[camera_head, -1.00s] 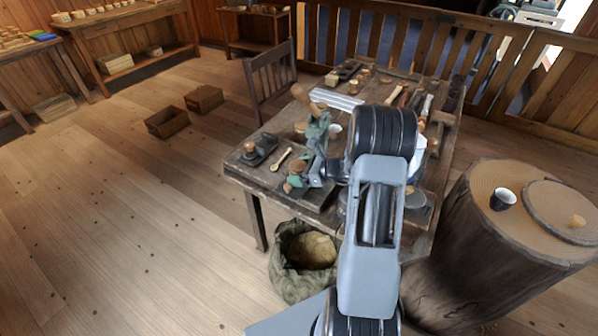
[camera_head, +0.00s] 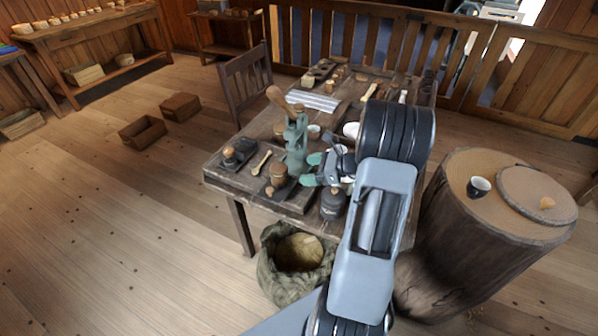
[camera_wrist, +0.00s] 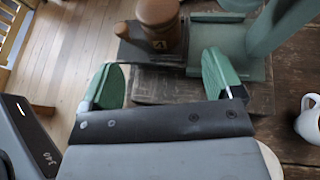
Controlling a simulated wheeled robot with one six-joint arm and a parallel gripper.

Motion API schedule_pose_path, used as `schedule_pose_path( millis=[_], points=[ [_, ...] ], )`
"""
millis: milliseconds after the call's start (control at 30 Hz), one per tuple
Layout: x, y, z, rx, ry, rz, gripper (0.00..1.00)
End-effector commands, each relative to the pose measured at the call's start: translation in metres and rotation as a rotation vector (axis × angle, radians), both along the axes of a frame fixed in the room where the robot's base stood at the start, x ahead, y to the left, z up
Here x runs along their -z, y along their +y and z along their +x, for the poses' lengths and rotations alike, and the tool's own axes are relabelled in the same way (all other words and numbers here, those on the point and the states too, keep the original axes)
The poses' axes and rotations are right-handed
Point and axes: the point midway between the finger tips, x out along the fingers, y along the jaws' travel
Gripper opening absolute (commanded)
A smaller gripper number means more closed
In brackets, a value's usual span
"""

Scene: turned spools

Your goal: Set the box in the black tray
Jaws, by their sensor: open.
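My gripper (camera_head: 312,169) is open, with green fingertips, over the near side of the table; it also shows in the wrist view (camera_wrist: 163,80). Nothing is between its fingers. A round brown turned wooden piece (camera_head: 278,176), perhaps the box, stands just left of the fingertips by the green press. I cannot tell for certain which thing is the box.
The green press (camera_head: 296,140) stands close by my fingers. A dark canister (camera_head: 333,204) is below my gripper. A white mug (camera_wrist: 309,122) is at the right of the wrist view. A wooden spoon (camera_head: 262,163) lies beside the black tray. A sack (camera_head: 270,278) stands below the table.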

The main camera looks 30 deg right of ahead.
Motion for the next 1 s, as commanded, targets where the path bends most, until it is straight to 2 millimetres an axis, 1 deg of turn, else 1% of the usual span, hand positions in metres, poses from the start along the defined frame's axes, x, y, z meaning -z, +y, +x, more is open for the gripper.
schedule_pose_path(
  millis=[67,167,267,300,367,400,467,500,600,700,833,1000],
  points=[
    [-0.004,0.0,-0.004,-0.015,-0.003,-0.014,0.86],
    [-0.014,0.021,-0.009,-0.115,-0.012,-0.098,0.86],
    [-0.028,0.066,-0.022,-0.334,-0.044,-0.283,0.86],
    [-0.034,0.086,-0.032,-0.451,-0.068,-0.382,0.86],
    [-0.042,0.115,-0.049,-0.639,-0.117,-0.542,0.86],
    [-0.047,0.131,-0.061,-0.764,-0.155,-0.649,0.86],
    [-0.053,0.149,-0.08,-0.946,-0.221,-0.808,0.86],
    [-0.056,0.158,-0.092,-1.063,-0.268,-0.91,0.86],
    [-0.065,0.172,-0.117,-1.325,-0.39,-1.145,0.86],
    [-0.072,0.179,-0.134,-1.533,-0.504,-1.34,0.86],
    [-0.08,0.181,-0.147,-1.718,-0.617,-1.525,0.86],
    [-0.085,0.183,-0.153,-1.826,-0.687,-1.637,0.86]
  ],
)
